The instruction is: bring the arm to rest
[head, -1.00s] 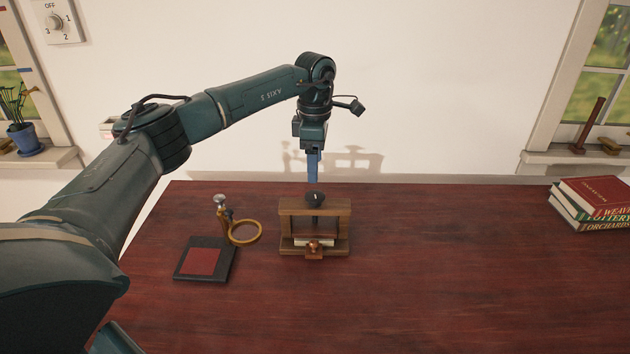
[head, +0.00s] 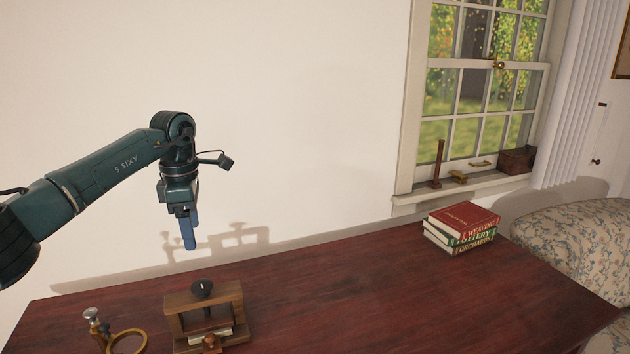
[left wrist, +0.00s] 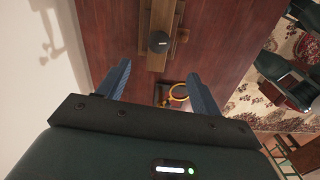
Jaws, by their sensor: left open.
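My left arm (head: 110,170) reaches in from the left in the head view, bent downward at the wrist. My left gripper (head: 189,246) points down with blue fingers, held in the air above and behind a small wooden press (head: 240,300) with a black knob. In the left wrist view the two fingers of the gripper (left wrist: 158,70) stand apart with nothing between them. The press (left wrist: 160,25) lies beyond them there, not touched.
A brass ring (head: 128,343) and a silver-knobbed stamp (head: 93,316) are left of the press on the dark red table (head: 370,310). Stacked books (head: 462,228) lie at the back right. The table between press and books is clear. A wall (head: 300,120) rises behind.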

